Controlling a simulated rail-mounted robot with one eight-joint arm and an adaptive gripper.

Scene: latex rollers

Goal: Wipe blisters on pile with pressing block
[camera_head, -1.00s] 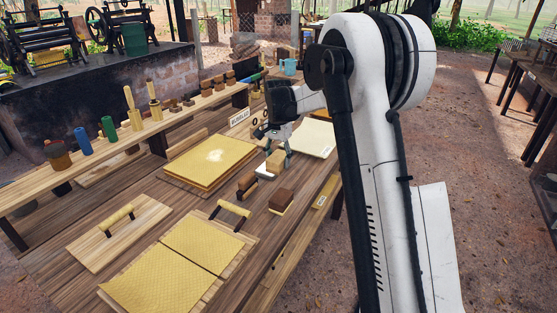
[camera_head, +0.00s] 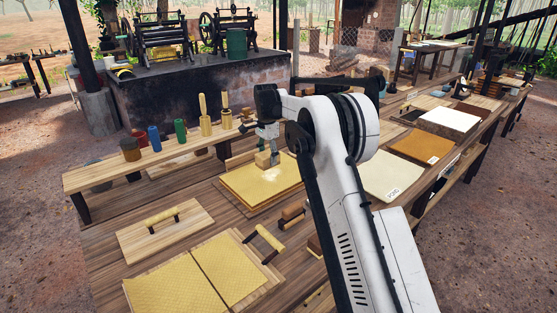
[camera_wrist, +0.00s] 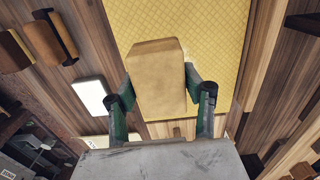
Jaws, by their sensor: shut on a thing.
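The pile (camera_head: 240,188) of yellow textured sheets lies on the wooden table; a whitish patch (camera_head: 272,174) shows near its middle. My gripper (camera_head: 267,148) is shut on the tan pressing block (camera_head: 263,159), above the far part of the pile. In the wrist view, the fingers of my gripper (camera_wrist: 158,82) hold the pressing block (camera_wrist: 157,75) from both sides, with the pile (camera_wrist: 220,25) beyond it. I cannot tell whether the block touches the pile. The block hides part of the sheet surface.
A raised shelf (camera_head: 105,174) with colored cylinders and brushes stands behind the pile. A handled board (camera_head: 165,232), two yellow sheets (camera_head: 190,280) and brown-topped blocks (camera_head: 292,211) lie nearer. A pale sheet (camera_head: 388,178) lies to the right. A white pad (camera_wrist: 91,95) shows in the wrist view.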

